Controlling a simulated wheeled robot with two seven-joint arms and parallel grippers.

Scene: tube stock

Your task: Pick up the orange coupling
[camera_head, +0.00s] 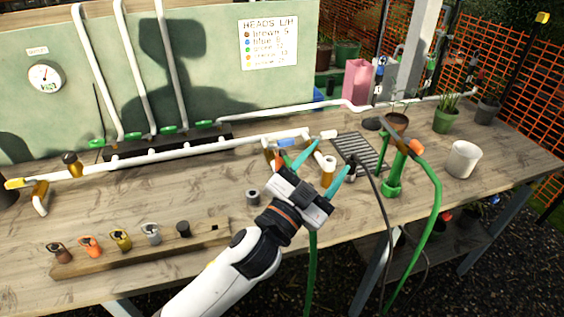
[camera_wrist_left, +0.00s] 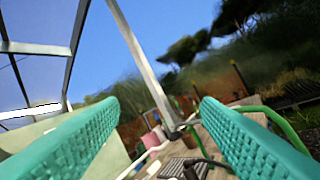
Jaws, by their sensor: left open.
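An orange piece with a ring-like top (camera_head: 90,246) sits on a wooden strip at the front left of the table, between a brown one and a yellow one. Another orange fitting (camera_head: 414,147) is on the end of the green hose at the right. I cannot tell for sure which is the coupling. My left gripper (camera_head: 332,157) is open, with its teal fingers spread and nothing visible between them. It is over the middle of the table, far right of the strip and left of the hose. Its fingers also show in the left wrist view (camera_wrist_left: 160,102). My right gripper is not in view.
The wooden strip (camera_head: 150,262) also holds grey and black pieces. A white pipe (camera_head: 200,148) runs along the table near a black manifold. A grey grate (camera_head: 358,150), a white cup (camera_head: 463,160) and potted plants are at the right.

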